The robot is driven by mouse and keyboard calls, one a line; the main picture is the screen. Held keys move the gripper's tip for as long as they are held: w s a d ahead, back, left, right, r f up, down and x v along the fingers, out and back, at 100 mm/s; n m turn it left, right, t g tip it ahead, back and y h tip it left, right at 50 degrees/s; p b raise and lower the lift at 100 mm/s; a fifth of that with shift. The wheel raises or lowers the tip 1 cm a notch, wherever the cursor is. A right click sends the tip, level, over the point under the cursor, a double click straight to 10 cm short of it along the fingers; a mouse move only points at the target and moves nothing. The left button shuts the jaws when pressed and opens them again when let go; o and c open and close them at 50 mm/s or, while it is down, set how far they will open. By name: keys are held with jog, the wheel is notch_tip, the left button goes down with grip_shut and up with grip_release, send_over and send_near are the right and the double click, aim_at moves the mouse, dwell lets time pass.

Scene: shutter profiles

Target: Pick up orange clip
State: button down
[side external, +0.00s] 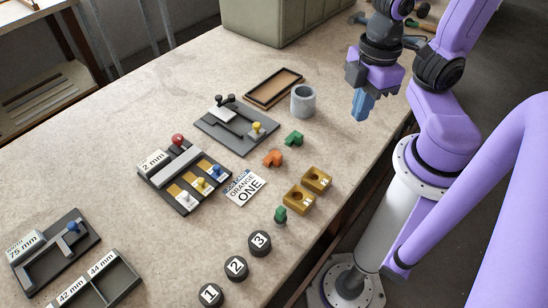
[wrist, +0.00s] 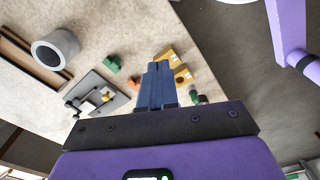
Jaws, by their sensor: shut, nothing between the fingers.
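The orange clip (side external: 273,158) lies on the table in the side view, a small notched block between the green clip and the printed card. In the wrist view the orange clip (wrist: 135,83) shows just left of my fingers, partly covered by them. My gripper (side external: 362,107) has blue fingers and is shut and empty. It hangs above the table near its right edge, up and to the right of the orange clip and well apart from it. The fingers also show in the wrist view (wrist: 157,72). A green clip (side external: 294,138) lies just beyond the orange one.
Two yellow blocks with holes (side external: 308,188) and a green-topped piece (side external: 280,214) stand near the front edge. A grey cup (side external: 303,101), a brown tray (side external: 273,88), a grey fixture (side external: 237,128) and a card reading "ORANGE ONE" (side external: 246,188) lie around the clip. Numbered black discs (side external: 236,268) stand nearer.

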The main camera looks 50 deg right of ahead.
jog(key=c, duration=0.6)
grip_release()
jog(key=shift+o, duration=0.2)
